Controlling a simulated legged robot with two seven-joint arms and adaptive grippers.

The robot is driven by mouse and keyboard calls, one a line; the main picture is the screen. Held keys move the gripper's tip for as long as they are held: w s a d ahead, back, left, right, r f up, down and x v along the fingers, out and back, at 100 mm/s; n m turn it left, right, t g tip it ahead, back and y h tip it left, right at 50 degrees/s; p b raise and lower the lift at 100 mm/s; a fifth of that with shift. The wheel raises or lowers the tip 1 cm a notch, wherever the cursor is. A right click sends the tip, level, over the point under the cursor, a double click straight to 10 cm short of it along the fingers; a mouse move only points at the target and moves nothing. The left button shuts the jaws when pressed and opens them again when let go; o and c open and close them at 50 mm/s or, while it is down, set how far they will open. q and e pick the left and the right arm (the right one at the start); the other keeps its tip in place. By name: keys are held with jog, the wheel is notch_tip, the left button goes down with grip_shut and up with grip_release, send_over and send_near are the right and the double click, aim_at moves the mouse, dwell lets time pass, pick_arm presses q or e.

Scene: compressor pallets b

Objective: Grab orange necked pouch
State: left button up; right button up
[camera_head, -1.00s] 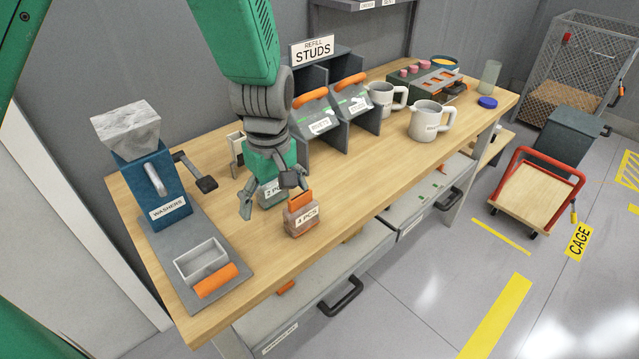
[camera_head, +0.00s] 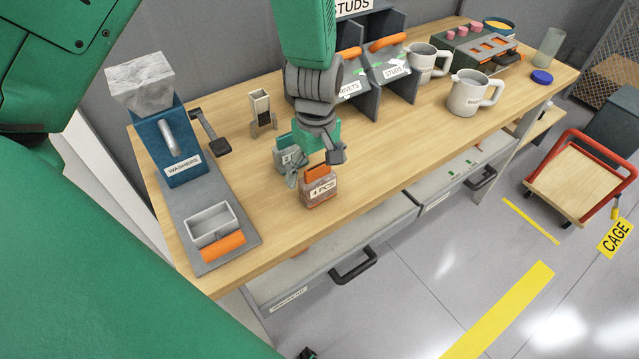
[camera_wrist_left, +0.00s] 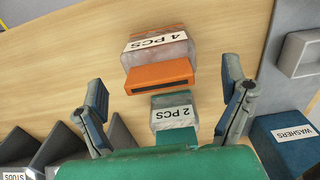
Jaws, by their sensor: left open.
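The orange-necked pouch (camera_head: 318,191), labelled "4 PCS", stands upright on the workbench near its front edge. In the left wrist view the orange-necked pouch (camera_wrist_left: 160,50) lies beyond the fingertips, its orange neck facing the gripper. A green-necked pouch (camera_head: 288,157), labelled "2 PCS", stands just behind it, partly hidden by my gripper. This green-necked pouch (camera_wrist_left: 173,112) sits between my fingers in the wrist view, with no finger touching it visibly. My left gripper (camera_head: 315,166) is open, fingers pointing down, above and behind the orange neck. My right gripper is not seen.
The washer dispenser (camera_head: 177,150) and its grey tray (camera_head: 212,222) stand left on the workbench (camera_head: 270,226). A small upright holder (camera_head: 260,108) is behind the pouches. Stud bins (camera_head: 372,80) and white jugs (camera_head: 468,94) stand to the right. Bench space right of the pouch is clear.

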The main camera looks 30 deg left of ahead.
aim_at(318, 176)
pick_arm(q)
jog(key=f, duration=0.4)
jog(key=shift+d, duration=0.2)
jog(key=shift+w+a+f, duration=0.1)
jog(key=shift+f, duration=0.2)
jog(key=shift+r, duration=0.1)
jog(key=shift+c, duration=0.9)
jog(key=c, duration=1)
jog(key=shift+r, duration=0.1)
